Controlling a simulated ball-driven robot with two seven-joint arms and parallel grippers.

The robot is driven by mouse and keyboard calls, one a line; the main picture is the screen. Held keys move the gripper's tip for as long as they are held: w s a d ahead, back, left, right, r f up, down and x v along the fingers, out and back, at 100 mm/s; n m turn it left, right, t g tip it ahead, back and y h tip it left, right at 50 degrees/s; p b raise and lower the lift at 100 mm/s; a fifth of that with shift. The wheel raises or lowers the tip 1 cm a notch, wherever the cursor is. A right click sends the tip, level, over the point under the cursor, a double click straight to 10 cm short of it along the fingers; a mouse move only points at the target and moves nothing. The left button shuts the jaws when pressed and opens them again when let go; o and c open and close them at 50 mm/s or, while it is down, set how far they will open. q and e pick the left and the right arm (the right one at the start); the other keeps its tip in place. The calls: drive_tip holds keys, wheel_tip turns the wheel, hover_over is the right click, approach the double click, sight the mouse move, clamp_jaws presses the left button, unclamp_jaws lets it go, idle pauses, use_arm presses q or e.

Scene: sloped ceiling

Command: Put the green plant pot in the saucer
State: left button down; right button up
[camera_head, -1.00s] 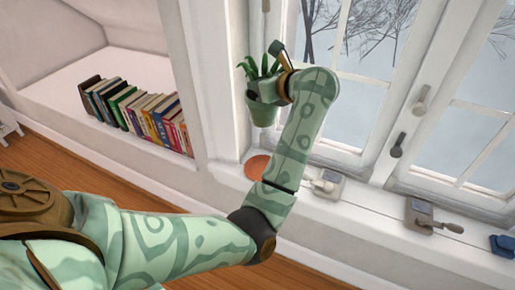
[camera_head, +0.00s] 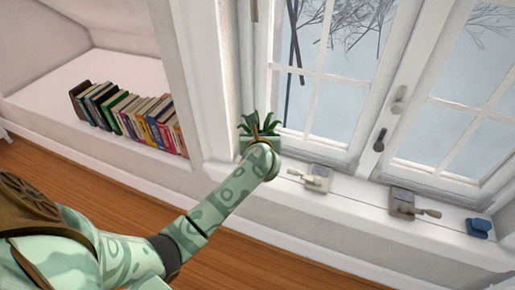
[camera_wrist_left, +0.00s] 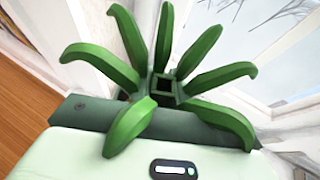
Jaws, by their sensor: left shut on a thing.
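The green plant pot (camera_head: 245,144) is at the window sill, in front of the corner beside the window frame. Its green leaves (camera_head: 258,124) stick up above my wrist. My left gripper (camera_head: 261,136) is shut on the pot; my wrist covers much of the pot and its base. In the left wrist view, the plant's leaves (camera_wrist_left: 163,42) fan out just beyond the gripper. The saucer is hidden behind my arm and the pot, so I cannot tell whether the pot touches it. My right gripper is out of view.
A grey-white latch block (camera_head: 317,178), a brown block with a handle (camera_head: 403,203) and a blue object (camera_head: 479,227) stand along the sill to the right. A row of books (camera_head: 130,117) fills the niche at left. The window (camera_head: 340,120) rises behind.

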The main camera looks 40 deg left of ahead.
use_arm(q)
drive_tip(key=f, duration=0.1)
drive_tip(key=w+a+f+b, duration=0.1)
drive_tip(key=a+f, duration=0.1)
drive_tip(key=shift+w+a+f, duration=0.2)
drive_tip(key=shift+w, duration=0.1)
drive_tip(key=f+b, duration=0.3)
drive_tip(key=f, duration=0.1)
drive_tip(key=shift+w+a, duration=0.1)
drive_tip(key=shift+a, duration=0.15)
drive_tip(key=c, duration=1.3)
unclamp_jaws()
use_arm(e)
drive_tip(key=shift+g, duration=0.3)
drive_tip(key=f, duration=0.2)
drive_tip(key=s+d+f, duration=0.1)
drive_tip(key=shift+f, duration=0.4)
